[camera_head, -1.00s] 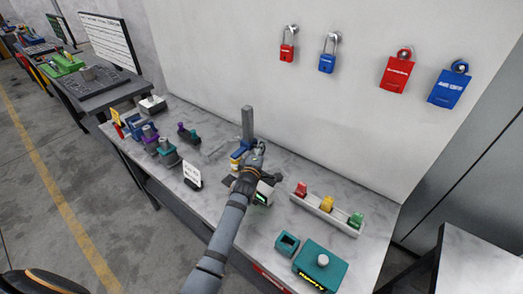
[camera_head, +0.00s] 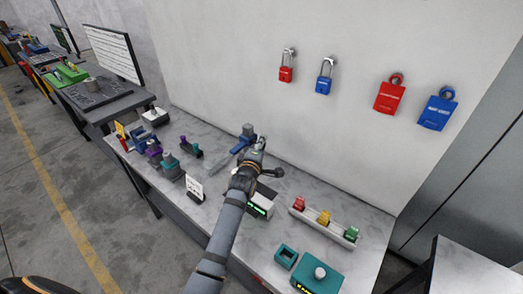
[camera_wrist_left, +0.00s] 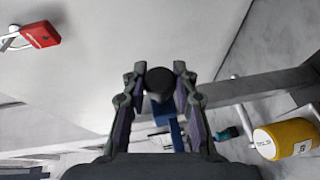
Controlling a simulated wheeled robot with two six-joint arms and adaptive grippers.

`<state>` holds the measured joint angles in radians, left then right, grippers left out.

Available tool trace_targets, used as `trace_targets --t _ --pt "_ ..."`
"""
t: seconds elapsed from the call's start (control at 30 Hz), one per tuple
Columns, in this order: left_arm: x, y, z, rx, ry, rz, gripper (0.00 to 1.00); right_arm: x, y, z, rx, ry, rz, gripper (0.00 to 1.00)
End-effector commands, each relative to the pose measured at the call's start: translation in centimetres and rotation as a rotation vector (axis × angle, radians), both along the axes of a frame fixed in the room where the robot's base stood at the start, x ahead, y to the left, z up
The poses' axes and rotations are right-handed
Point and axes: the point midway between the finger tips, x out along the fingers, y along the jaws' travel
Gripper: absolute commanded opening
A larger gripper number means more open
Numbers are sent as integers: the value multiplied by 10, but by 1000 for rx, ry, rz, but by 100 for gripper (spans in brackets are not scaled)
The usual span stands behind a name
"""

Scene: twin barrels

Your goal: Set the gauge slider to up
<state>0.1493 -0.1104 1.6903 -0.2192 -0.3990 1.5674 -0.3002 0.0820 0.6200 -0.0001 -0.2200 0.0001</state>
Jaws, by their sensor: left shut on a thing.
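The gauge stands at the back of the marble bench. Its grey column (camera_head: 249,129) is upright, and its blue slider (camera_head: 240,146) sits near the column's top. In the left wrist view the blue slider part (camera_wrist_left: 172,128) shows behind a dark round knob (camera_wrist_left: 160,80). My left gripper (camera_head: 261,142) is at the slider's right side, and its fingers (camera_wrist_left: 159,88) close around the knob in the wrist view. My forearm hides part of the gauge's lower side. My right gripper is not in view.
A yellow cylinder (camera_wrist_left: 285,139) shows at the right of the wrist view. A white rack (camera_head: 323,222) with red, yellow and green pieces stands right of my arm. A white card (camera_head: 195,187) stands left of it. Padlocks (camera_head: 325,78) hang on the wall behind.

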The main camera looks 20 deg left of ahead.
Motion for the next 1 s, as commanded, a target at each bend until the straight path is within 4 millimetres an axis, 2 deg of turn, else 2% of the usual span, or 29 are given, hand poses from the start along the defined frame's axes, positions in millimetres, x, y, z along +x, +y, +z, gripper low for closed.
trace_targets --t 0.03,0.3,0.33,0.5,0.83,1.0 --pt "0 0 7 1 -8 0 0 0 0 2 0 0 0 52" --pt "1 0 9 2 -14 0 0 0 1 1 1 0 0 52" --pt "1 0 9 2 -15 0 29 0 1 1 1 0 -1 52" --pt "1 0 8 2 -13 0 52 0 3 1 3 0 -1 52" --pt "-3 0 5 0 -6 0 52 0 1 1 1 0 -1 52" --pt "-32 -2 8 -3 -7 1 52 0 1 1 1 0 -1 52"
